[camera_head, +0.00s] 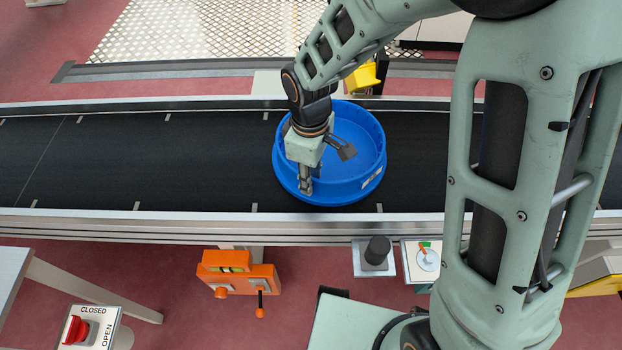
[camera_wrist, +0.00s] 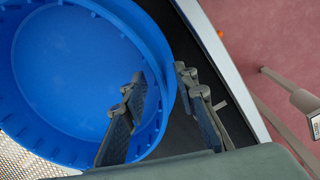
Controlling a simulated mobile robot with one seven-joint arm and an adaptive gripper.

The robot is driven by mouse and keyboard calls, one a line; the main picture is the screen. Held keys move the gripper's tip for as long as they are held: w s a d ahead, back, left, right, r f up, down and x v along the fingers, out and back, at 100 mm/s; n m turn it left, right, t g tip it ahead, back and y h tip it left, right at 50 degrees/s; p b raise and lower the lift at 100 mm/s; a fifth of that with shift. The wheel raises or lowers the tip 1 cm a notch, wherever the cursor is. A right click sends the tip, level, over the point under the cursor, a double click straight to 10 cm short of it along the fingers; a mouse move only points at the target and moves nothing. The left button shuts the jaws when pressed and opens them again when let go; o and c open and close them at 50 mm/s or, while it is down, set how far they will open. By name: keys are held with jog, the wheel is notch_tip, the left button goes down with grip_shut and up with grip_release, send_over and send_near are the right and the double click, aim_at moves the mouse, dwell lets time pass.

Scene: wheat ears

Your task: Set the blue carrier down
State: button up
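The blue carrier (camera_head: 357,137) is a round, shallow tub with a raised wall and a wider base flange. In the head view it looks upright and level on the black conveyor belt. I cannot see its underside. My gripper (camera_head: 305,185) points down at its near-left rim. The carrier also shows in the wrist view (camera_wrist: 75,75), where my gripper (camera_wrist: 160,82) straddles the wall. One finger is inside the tub and the other is outside. The fingers are apart, with dark belt visible between the wall and the outer finger. The tub looks empty.
The conveyor belt (camera_head: 130,150) runs left to right between metal rails, with free room left of the carrier. A yellow part (camera_head: 362,78) stands at the far rail.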

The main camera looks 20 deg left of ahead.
notch_tip(320, 180, up, 10)
jog(key=p, duration=0.1)
jog(key=shift+s, duration=0.15)
jog(key=shift+r, duration=0.1)
